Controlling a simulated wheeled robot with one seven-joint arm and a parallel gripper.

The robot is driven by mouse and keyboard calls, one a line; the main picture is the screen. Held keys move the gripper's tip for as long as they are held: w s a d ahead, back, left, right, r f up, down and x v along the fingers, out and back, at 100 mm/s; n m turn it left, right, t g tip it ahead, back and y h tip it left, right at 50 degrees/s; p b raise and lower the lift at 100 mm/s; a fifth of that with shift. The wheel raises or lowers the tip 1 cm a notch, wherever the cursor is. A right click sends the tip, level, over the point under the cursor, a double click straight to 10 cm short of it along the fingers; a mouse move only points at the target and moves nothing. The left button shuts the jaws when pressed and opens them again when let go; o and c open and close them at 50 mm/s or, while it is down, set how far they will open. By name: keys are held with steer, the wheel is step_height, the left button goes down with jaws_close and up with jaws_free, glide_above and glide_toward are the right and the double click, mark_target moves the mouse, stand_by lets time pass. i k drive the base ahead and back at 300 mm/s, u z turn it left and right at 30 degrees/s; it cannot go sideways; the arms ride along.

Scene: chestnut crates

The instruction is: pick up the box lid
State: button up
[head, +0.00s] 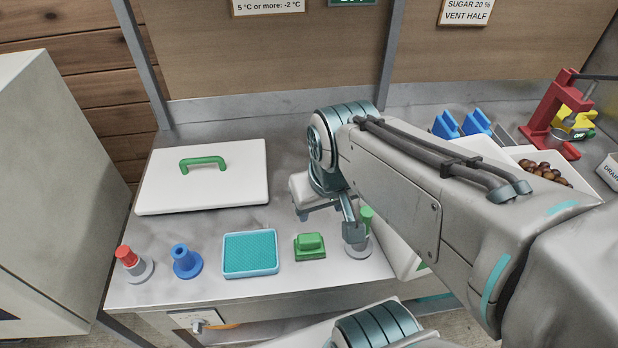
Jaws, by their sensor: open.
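The box lid (238,188) is a flat white slab with a green arched handle (203,163) on top. It lies on the left part of the grey metal worktop (285,276) in the head view. My gripper (328,217) is to the right of the lid, apart from it, and points down over the worktop. Its jaws are open, and I see nothing held between them. My arm crosses the right half of the view and partly hides the gripper and the worktop behind it.
Along the front edge stand a red-topped piece (125,256), a blue cone-like piece (186,262), a teal pad (250,254), a green block (310,247) and a green-topped piece (366,218). Chestnuts (545,171) and a red stand (562,105) are at right. A white cabinet (50,170) is at left.

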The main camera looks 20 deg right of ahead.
mark_target(230, 174)
steer(key=z, duration=0.55)
steer(key=k, duration=1.25)
steer(key=z, duration=1)
steer(key=i, duration=1.1)
steer(key=u, duration=2.3)
